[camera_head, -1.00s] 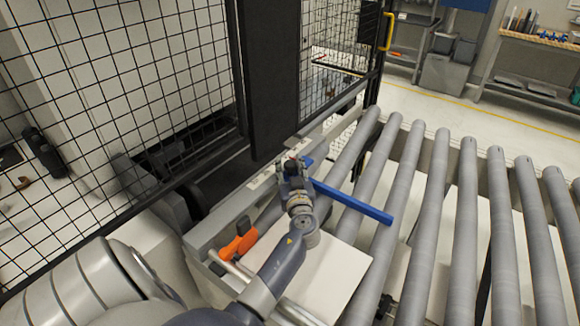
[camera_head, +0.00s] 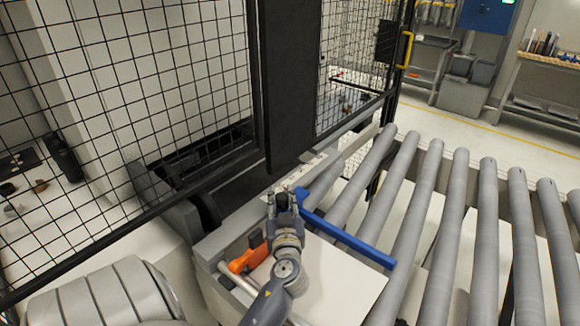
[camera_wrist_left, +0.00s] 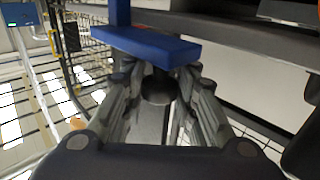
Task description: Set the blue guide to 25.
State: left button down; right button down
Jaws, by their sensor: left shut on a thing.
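The blue guide (camera_head: 350,240) is a long bar that reaches from beside my left gripper out over the rollers. In the head view it borders the far edge of a pale board (camera_head: 335,273). My left gripper (camera_head: 284,194) is at the guide's left end. The left wrist view shows the blue guide (camera_wrist_left: 150,45) across the top. There the fingers close around a dark round part (camera_wrist_left: 158,88) just below the blue. A pale strip (camera_head: 305,172) lies along the rail near the gripper; no number on it is readable. My right gripper is out of view.
An orange part (camera_head: 247,257) sits on the rail, left of my left arm. Grey rollers (camera_head: 435,220) fill the right side. A black post (camera_head: 290,90) and mesh fence (camera_head: 120,100) stand behind the rail.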

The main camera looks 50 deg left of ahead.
pick_arm(q)
jog(key=shift+f, duration=0.1)
jog(key=c, duration=1.2)
grip_release()
jog(key=shift+d, duration=0.1)
jog(key=shift+s+d, duration=0.15)
jog(key=shift+d, duration=0.05)
jog(key=v, duration=0.7)
